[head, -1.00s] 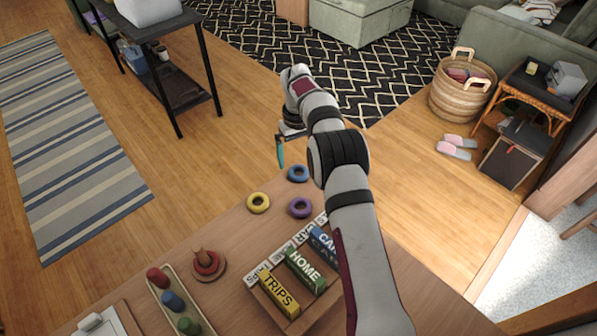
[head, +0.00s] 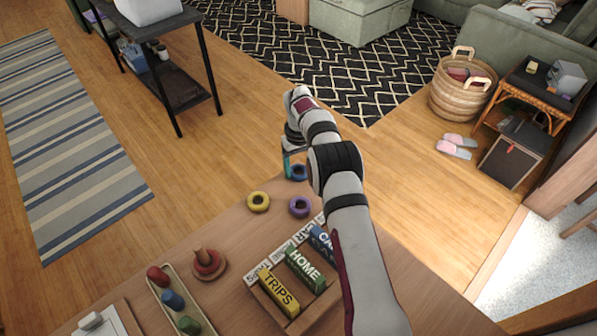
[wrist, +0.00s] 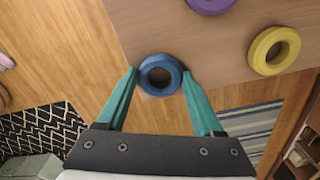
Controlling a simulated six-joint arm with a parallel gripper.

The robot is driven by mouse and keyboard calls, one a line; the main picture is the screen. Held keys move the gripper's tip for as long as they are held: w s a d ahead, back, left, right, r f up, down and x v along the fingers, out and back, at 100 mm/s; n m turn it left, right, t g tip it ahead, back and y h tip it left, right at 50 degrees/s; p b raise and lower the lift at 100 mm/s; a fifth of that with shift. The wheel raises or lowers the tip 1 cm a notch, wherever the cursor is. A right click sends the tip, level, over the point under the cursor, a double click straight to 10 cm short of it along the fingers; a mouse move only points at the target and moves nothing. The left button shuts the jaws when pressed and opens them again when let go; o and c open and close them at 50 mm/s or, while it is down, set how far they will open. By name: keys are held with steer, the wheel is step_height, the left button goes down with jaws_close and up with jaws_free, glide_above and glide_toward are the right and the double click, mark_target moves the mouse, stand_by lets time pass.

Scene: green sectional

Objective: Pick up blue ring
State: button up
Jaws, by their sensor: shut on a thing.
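The blue ring (wrist: 146,84) lies near the table's far edge, and part of it shows in the head view (head: 299,171) beside my gripper. My gripper (wrist: 160,76) has its two teal fingers on opposite sides of the ring, shut on its outer rim. In the head view the gripper (head: 287,168) is partly hidden by my arm. I cannot tell whether the ring is lifted off the table.
A yellow ring (head: 258,202) and a purple ring (head: 300,206) lie close by on the table (head: 235,235). A peg with a red ring (head: 207,263), a tray of coloured pieces (head: 193,312) and a rack of word blocks (head: 285,318) stand nearer.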

steer(key=shift+c, duration=0.3)
step_height(320, 180, up, 4)
steer(key=shift+r, duration=0.25)
steer(key=s+d+r, duration=0.3)
steer(key=d+r, duration=0.3)
steer(key=d, duration=0.4)
steer(key=n, duration=1.3)
glide_toward(202, 253)
steer(key=shift+w+a+r, duration=0.15)
steer(key=shift+w+a, duration=0.15)
steer(key=shift+w, duration=0.1)
steer(key=shift+s, duration=0.15)
steer(key=shift+f, duration=6.05)
